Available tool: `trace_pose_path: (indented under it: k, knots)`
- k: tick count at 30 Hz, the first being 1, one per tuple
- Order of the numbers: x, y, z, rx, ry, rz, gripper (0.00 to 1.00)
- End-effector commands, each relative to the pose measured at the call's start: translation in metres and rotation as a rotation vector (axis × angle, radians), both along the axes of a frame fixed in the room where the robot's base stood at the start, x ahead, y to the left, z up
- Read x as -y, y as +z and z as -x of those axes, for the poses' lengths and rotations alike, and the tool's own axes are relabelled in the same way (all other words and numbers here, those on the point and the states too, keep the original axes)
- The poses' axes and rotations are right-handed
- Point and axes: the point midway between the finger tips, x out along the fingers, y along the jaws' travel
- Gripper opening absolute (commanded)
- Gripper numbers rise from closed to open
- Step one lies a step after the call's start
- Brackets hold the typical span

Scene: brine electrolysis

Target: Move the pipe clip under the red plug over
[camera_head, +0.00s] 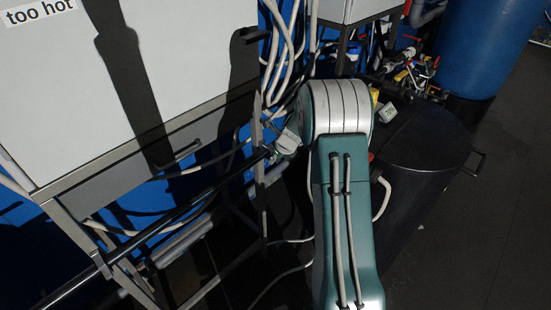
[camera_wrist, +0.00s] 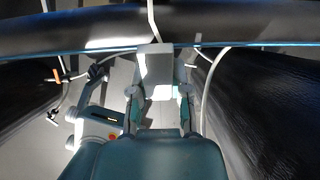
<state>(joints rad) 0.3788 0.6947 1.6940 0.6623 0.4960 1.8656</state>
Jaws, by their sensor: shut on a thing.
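In the wrist view, my gripper (camera_wrist: 160,92) has its fingers closed on the two sides of a pale grey block, which looks like the pipe clip (camera_wrist: 157,70). The block reaches up to a thick dark pipe (camera_wrist: 230,25) that crosses the top of the picture. I cannot tell whether the clip is around the pipe or only against it. In the head view, my gripper (camera_head: 287,140) is a small pale shape left of my arm, near the upper end of the long dark pipe (camera_head: 170,215). I cannot make out the red plug with certainty.
A white cabinet (camera_head: 60,90) on a metal frame (camera_head: 150,145) stands left, with white hoses (camera_head: 290,45) behind. A dark drum (camera_head: 425,150) stands close right of my arm, and a blue tank (camera_head: 480,45) is behind it. Dark floor (camera_head: 490,230) is open at lower right.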

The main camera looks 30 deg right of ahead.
Motion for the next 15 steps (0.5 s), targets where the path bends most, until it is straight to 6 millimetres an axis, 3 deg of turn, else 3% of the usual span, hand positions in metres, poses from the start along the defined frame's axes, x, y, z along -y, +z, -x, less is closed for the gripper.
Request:
trace_pose_path:
  k: [2,3,5,15]
  knots:
    - [0.0006,0.0034,-0.0037,0.011,-0.003,0.004,0.0]
    - [0.0006,0.0034,-0.0037,0.011,-0.003,0.004,0.33]
    - [0.0004,0.003,-0.0033,0.01,-0.002,0.004,0.59]
    - [0.0003,0.0018,-0.0009,0.005,-0.001,0.001,0.6]
